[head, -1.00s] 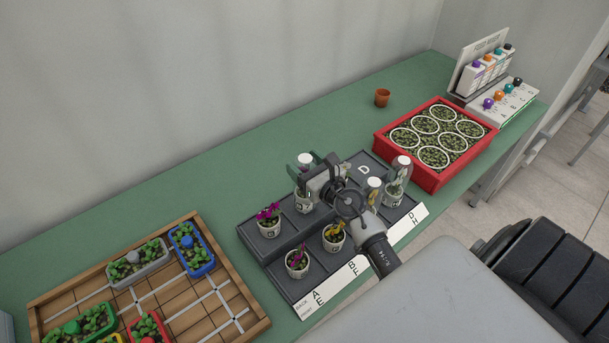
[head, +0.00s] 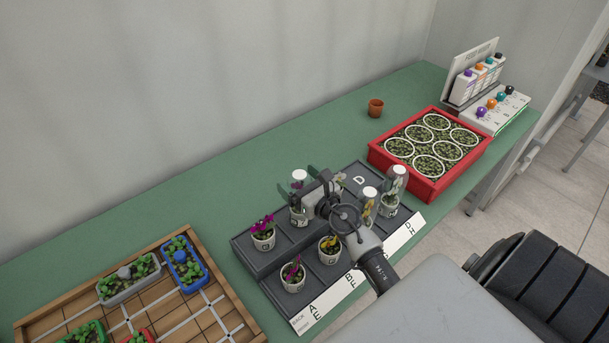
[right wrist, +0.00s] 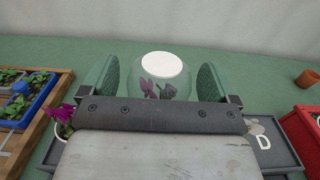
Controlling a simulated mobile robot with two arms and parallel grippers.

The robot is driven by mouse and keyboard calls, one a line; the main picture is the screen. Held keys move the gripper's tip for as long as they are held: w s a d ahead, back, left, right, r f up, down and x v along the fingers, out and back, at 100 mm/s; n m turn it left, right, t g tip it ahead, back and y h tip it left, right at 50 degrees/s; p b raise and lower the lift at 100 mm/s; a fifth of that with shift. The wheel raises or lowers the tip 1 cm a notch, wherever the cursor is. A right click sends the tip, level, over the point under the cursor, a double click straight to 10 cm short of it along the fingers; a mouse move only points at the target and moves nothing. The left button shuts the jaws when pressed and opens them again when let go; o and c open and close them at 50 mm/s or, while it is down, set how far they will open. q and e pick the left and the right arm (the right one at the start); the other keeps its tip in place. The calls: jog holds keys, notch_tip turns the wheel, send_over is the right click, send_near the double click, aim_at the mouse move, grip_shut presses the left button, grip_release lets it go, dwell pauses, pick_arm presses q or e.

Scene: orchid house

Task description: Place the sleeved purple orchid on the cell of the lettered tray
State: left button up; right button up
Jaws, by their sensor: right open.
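The sleeved purple orchid (head: 298,202) stands upright in a pale pot in the back row of the dark lettered tray (head: 240,244). Its clear sleeve has a white round top. My right gripper (head: 311,190) is at this orchid, and its wrist hides part of the tray. In the right wrist view the sleeve with purple blooms (right wrist: 160,86) lies between two open green-padded fingers, with a gap showing on the right. The cell marked D (head: 359,181) is bare at the back right of the tray. My left gripper is not in view.
Two other sleeved plants (head: 393,192) (head: 368,212) and unsleeved magenta (head: 263,236) and yellow (head: 330,248) ones stand on the tray. A red planter (head: 405,180) is to the right, a wooden tray (head: 230,300) to the left. The bench behind is clear except for a small brown pot (head: 375,107).

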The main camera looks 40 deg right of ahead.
jog(key=shift+s+r, duration=0.15)
jog(key=s+b, duration=0.3)
jog(key=s, duration=0.8)
jog(key=shift+s+d, duration=0.35)
jog(key=shift+d, duration=0.1)
